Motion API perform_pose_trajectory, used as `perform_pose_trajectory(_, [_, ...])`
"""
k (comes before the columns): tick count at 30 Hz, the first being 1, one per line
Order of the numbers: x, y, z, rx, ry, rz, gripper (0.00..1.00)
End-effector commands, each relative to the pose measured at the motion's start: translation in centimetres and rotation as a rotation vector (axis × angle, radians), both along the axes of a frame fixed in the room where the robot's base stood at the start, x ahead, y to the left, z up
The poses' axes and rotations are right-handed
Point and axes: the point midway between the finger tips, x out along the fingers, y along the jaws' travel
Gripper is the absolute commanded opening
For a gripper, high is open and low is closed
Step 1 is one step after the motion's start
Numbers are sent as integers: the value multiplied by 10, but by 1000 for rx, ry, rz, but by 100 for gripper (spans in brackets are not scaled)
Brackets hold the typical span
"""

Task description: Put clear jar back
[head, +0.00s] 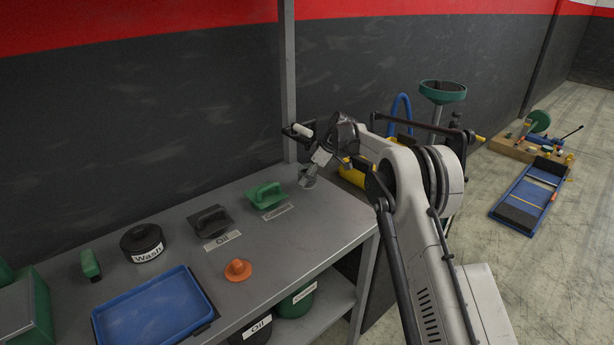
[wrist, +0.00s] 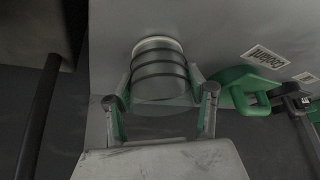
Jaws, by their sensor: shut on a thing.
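The clear jar (wrist: 158,62), ringed with dark bands, sits between the two fingers of my gripper (wrist: 160,92) in the wrist view. My gripper is shut on it. In the head view my gripper (head: 312,172) is low over the back right end of the grey workbench (head: 335,222), beside the post. The jar is small and mostly hard to make out there. I cannot tell whether it touches the bench top.
A green-handled lid (head: 266,195) with a Coolant label lies near the gripper; it also shows in the wrist view (wrist: 245,92). Bench front right is clear.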

Motion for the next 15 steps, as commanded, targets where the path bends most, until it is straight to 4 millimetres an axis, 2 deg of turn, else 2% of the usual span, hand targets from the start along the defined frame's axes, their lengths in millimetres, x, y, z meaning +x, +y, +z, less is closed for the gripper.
perform_pose_trajectory(1, [0,0,-2,0,0,0,1])
perform_pose_trajectory(2, [0,0,-3,0,0,0,51])
perform_pose_trajectory(3, [0,0,-2,0,0,0,56])
perform_pose_trajectory(6, [0,0,-2,0,0,0,69])
perform_pose_trajectory(15, [0,0,-1,0,0,0,69])
